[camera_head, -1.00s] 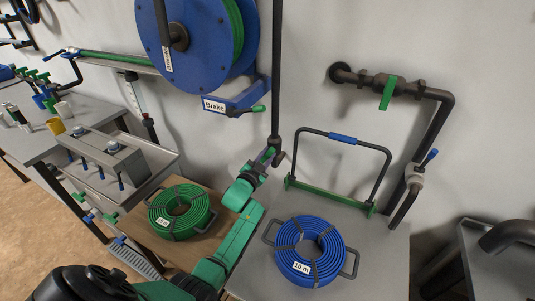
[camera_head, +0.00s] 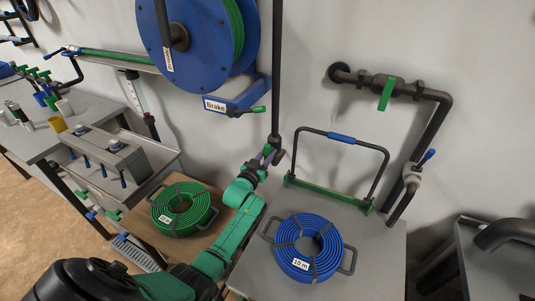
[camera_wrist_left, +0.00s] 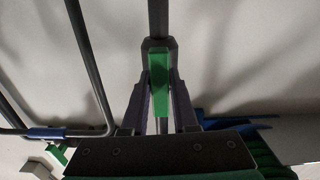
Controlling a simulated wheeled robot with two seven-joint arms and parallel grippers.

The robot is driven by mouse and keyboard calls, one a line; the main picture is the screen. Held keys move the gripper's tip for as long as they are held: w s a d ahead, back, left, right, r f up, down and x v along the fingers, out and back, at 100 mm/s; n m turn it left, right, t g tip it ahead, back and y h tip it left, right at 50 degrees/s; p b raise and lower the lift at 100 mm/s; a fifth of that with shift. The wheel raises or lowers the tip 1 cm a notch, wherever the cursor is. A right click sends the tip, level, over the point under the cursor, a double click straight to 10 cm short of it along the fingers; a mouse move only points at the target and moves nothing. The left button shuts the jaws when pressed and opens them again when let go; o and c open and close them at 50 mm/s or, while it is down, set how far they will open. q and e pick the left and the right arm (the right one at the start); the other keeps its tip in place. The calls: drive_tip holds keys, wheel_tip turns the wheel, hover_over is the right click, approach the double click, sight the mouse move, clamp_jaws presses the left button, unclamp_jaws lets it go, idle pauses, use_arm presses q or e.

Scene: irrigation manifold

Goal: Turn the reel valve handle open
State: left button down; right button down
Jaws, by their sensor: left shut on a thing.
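The reel valve's green handle (camera_wrist_left: 160,70) sits on a valve body at the lower end of a dark vertical pipe (camera_head: 276,75). In the left wrist view it stands upright between my two fingers. My left gripper (camera_wrist_left: 160,98) is shut on this handle, one finger on each side. In the head view my left gripper (camera_head: 271,156) is at the pipe's lower end, beside the wall, and mostly covers the handle. My right gripper is not in view.
The blue hose reel (camera_head: 200,45) with its brake lever (camera_head: 258,109) hangs above left of my gripper. A blue hose coil (camera_head: 308,247) and a carrying frame (camera_head: 342,139) are on the grey table to the right. A green coil (camera_head: 183,208) lies left of my arm.

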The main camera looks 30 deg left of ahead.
use_arm(q)
drive_tip(key=shift+f, duration=0.25)
drive_tip(key=c, duration=0.7)
unclamp_jaws()
drive_tip(key=shift+s, duration=0.1)
drive_tip(key=shift+r, duration=0.15)
drive_tip(key=s, duration=1.4)
drive_tip(key=shift+s+d, duration=0.25)
drive_tip(key=shift+d, duration=0.15)
